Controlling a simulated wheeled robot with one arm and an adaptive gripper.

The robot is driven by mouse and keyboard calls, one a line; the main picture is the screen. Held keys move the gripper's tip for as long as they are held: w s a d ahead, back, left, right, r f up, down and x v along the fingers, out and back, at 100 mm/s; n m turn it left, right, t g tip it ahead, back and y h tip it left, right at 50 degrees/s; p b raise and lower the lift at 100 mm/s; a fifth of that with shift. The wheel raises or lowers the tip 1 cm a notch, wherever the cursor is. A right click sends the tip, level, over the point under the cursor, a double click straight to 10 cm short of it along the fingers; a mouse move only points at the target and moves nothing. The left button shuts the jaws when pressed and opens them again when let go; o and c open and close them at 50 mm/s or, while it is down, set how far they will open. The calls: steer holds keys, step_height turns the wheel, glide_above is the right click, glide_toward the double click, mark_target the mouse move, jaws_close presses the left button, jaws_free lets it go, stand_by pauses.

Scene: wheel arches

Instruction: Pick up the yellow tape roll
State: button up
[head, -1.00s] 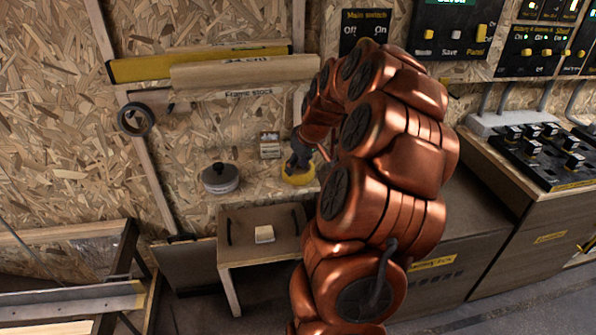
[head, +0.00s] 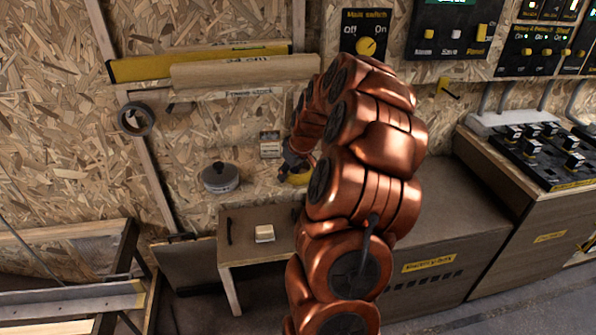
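The yellow tape roll (head: 298,178) is in the head view at the wall, just above the back edge of the small wooden table. My gripper (head: 292,172) is dark and small in the picture, and it is at the roll, overlapping its upper left part. My copper arm hides the roll's right side. I cannot tell whether the fingers are open or shut on the roll.
A small wooden table (head: 238,238) with a light block (head: 264,233) stands below. A round dark-lidded container (head: 220,178) is to the left, and a black tape roll (head: 136,118) hangs on the wall. A battery box (head: 428,264) stands on the right.

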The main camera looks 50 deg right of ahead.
jaws_close()
stand_by(0.4)
steer(key=shift+r, duration=0.85)
steer(key=s+a+b, duration=0.1)
steer(key=s, duration=1.7)
steer(key=shift+a, duration=0.15)
